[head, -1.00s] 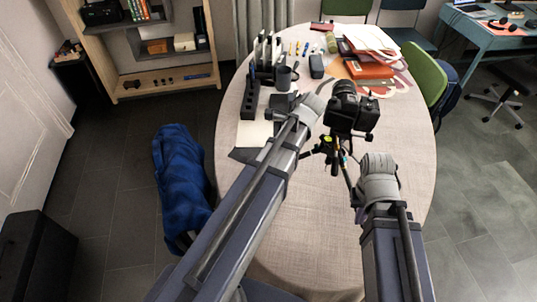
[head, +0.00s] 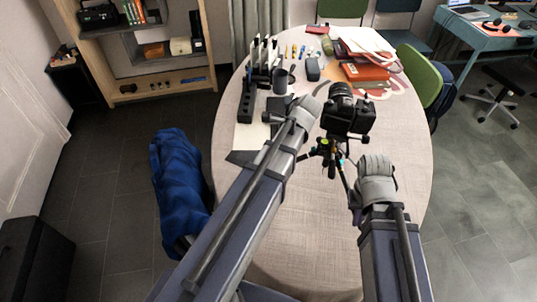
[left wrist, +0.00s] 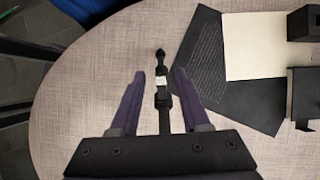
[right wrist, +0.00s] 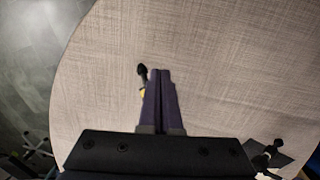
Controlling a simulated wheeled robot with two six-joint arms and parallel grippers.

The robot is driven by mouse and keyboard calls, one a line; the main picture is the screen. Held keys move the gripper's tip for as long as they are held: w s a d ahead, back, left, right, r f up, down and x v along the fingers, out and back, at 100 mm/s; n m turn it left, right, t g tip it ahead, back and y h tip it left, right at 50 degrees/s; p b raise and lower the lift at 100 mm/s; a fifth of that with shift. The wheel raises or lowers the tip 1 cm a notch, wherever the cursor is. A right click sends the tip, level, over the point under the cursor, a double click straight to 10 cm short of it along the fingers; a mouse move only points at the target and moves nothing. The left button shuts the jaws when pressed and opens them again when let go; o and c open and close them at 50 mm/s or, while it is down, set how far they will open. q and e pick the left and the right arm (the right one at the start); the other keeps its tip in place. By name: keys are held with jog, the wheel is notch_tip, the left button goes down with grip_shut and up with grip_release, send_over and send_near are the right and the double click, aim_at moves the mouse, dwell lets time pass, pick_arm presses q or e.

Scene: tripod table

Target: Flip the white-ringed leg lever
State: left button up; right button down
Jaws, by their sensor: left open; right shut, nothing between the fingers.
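The black camera (head: 348,115) stands upright on a small black tripod (head: 328,150) on the table. In the left wrist view a dark tripod leg with a white ring (left wrist: 162,82) lies between the fingers of my open left gripper (left wrist: 159,73); I cannot tell whether they touch it. In the head view the left fingers are hidden behind my wrist, left of the camera. My right gripper (right wrist: 160,72) is shut and empty. A tripod leg with a black tip and a yellow ring (right wrist: 144,91) is just left of its fingers, partly hidden by them.
The round table (head: 300,240) is clear at the front. A dark mug (head: 280,80), a black organizer (head: 246,102) and papers lie to the left. Red folders (head: 365,71) are at the back right. A blue-draped chair (head: 178,185) stands left of the table.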

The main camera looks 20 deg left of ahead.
pick_arm(q)
notch_tip(320, 180, up, 10)
jog(key=p, duration=0.9)
jog(key=shift+f, duration=0.15)
jog(key=s+a+f+t+h+b, duration=0.2)
jog(key=a+f+t+h, duration=0.2)
jog(key=h, duration=0.5)
jog(key=shift+b, duration=0.35)
jog(key=shift+f, duration=0.1)
